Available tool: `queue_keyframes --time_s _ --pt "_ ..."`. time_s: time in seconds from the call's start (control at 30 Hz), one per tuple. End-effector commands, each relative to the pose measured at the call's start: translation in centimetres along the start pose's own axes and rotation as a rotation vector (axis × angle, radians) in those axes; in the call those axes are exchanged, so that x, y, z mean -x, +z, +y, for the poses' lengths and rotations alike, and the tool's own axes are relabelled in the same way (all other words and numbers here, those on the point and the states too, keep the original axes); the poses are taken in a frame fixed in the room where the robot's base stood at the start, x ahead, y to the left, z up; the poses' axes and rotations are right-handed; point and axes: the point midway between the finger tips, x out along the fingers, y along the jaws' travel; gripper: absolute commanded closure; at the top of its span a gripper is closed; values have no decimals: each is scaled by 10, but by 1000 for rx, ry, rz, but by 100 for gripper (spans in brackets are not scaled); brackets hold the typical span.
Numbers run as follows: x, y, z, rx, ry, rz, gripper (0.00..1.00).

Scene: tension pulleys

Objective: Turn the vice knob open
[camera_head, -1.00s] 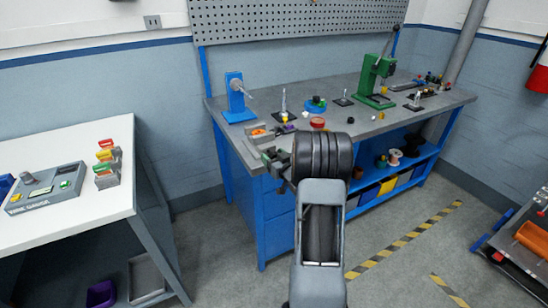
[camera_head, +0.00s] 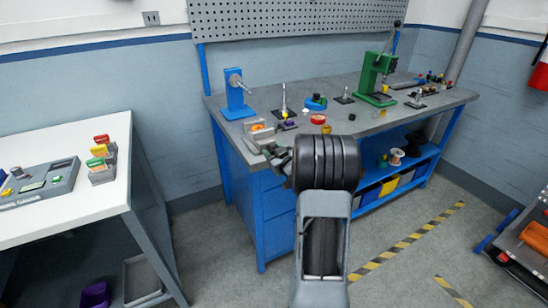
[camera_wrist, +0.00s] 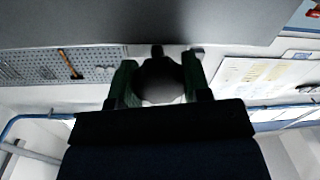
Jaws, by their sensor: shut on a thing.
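In the wrist view my gripper (camera_wrist: 159,66) has its two dark green fingers on either side of a rounded dark grey knob (camera_wrist: 161,84). It is shut on this knob, which I take to be the vice knob. The knob's far side and the vice body cannot be made out there. In the head view my black wrist joint and grey forearm cover most of the grip. Dark parts (camera_head: 279,158) show just left of the joint at the bench's front left corner; I cannot tell vice from gripper there.
The blue workbench (camera_head: 225,103) carries a blue stand (camera_head: 236,97), a green press (camera_head: 377,80), a red round part (camera_head: 318,118) and small fixtures. A white table (camera_head: 80,190) stands left with a grey device (camera_head: 40,185). Open floor (camera_head: 400,270) lies right.

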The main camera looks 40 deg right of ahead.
Motion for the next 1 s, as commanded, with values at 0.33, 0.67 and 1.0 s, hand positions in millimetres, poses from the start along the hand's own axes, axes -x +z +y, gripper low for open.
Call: queue_keyframes --time_s 0.33,0.67,1.0 --pt "0 0 -1 -1 -2 -2 46" --pt "0 0 0 -2 0 -2 31" --pt "35 0 1 -2 3 -2 31"
